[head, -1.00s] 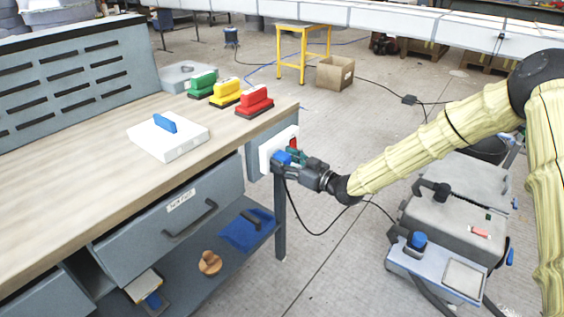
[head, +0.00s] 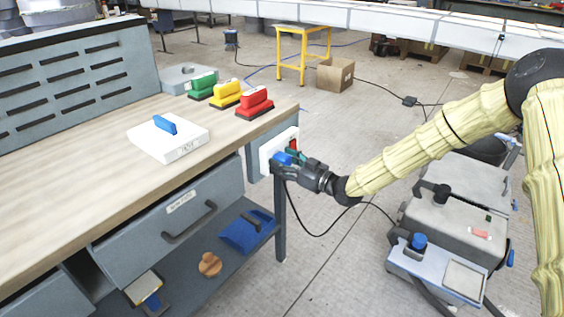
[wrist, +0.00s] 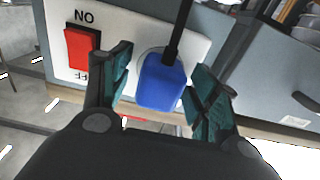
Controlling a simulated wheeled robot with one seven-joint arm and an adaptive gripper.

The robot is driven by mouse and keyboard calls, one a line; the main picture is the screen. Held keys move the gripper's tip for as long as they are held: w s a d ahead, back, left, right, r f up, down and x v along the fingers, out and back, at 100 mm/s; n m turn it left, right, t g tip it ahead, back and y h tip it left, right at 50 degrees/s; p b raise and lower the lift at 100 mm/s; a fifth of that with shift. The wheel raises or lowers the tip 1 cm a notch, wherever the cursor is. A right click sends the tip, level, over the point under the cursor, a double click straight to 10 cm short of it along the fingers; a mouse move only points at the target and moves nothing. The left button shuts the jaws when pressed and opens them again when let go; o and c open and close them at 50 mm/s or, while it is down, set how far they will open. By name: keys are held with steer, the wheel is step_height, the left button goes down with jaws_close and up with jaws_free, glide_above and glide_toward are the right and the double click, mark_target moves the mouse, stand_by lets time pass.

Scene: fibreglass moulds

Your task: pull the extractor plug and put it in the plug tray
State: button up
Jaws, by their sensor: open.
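The extractor plug (wrist: 161,82) is blue with a black cable and sits in the white socket panel on the end of the workbench. In the head view the plug (head: 283,158) shows just in front of my gripper. My gripper (wrist: 163,88) is open, with one teal-padded finger on each side of the plug; I cannot tell whether either touches it. It also shows in the head view (head: 293,160). A grey tray-like box (head: 187,78) stands at the bench's back corner; I cannot tell whether it is the plug tray.
A red switch (wrist: 82,50) is on the panel (wrist: 115,20) beside the plug. The bench top (head: 95,170) holds green, yellow and red blocks and a white block with a blue handle. A grey extractor machine (head: 455,225) stands on the floor at right.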

mark_target(289, 164)
stand_by(0.3)
jaws_close()
steer(key=shift+s+d, duration=0.35)
steer(key=shift+d, duration=0.1)
steer(key=shift+s+d, duration=0.15)
steer(key=shift+d, duration=0.05)
steer(key=shift+p+v, duration=0.6)
steer(key=shift+v, duration=1.55)
